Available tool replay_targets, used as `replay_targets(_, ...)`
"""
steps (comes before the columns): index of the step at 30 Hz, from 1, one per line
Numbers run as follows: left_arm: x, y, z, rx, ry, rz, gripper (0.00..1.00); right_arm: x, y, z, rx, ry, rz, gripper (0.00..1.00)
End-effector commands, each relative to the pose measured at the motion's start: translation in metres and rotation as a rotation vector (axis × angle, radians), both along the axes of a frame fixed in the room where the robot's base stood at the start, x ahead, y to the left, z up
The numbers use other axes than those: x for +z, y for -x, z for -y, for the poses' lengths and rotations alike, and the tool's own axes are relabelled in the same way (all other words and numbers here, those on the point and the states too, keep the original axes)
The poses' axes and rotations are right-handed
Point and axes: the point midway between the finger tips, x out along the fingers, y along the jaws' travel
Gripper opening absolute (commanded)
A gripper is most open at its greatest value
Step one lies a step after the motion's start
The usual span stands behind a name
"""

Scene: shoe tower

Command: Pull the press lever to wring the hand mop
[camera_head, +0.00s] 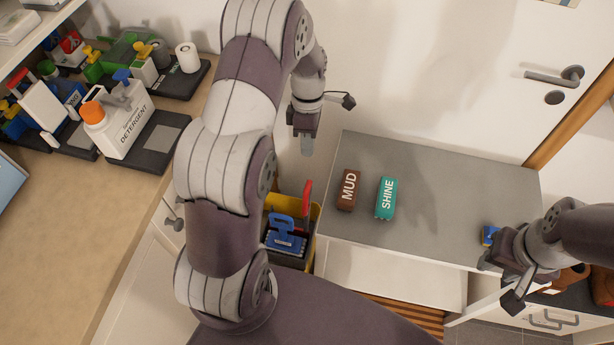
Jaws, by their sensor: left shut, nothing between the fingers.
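A yellow bucket (313,212) stands on the floor between the counter and the grey-topped cabinet. A blue hand mop (286,236) sits at its dark press. The red press lever (305,199) sticks up beside the mop, leaning slightly. My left arm crosses in front and hides the bucket's left side. My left gripper (307,146) is shut and empty, above and apart from the lever, pointing down. My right gripper (493,266) is at the right, near the cabinet's right front corner. Its fingers are too small and dark to tell their state.
A brown MUD block (347,190) and a teal SHINE block (385,198) lie on the grey-topped cabinet (450,190). A blue-and-yellow item (490,235) is beside my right gripper. The left counter holds a detergent bottle (118,120) and several cleaning items. A door is behind.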

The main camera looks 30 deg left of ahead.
Motion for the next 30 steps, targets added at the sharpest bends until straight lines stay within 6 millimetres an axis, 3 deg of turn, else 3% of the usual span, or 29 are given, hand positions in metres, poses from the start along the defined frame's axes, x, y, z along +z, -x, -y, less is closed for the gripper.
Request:
replay_targets(7,-0.05,0.012,0.006,-0.002,0.0,-0.002,0.0,0.006,0.0,0.0,0.0,0.0,0.002,0.39)
replay_targets(15,-0.061,0.041,0.019,-0.003,0.0,0.003,0.0,0.014,-0.001,0.0,0.0,0.0,0.002,0.39)
replay_targets(30,-0.061,0.048,0.022,-0.004,0.0,0.003,0.0,0.019,0.0,0.0,0.0,0.0,0.001,0.39)
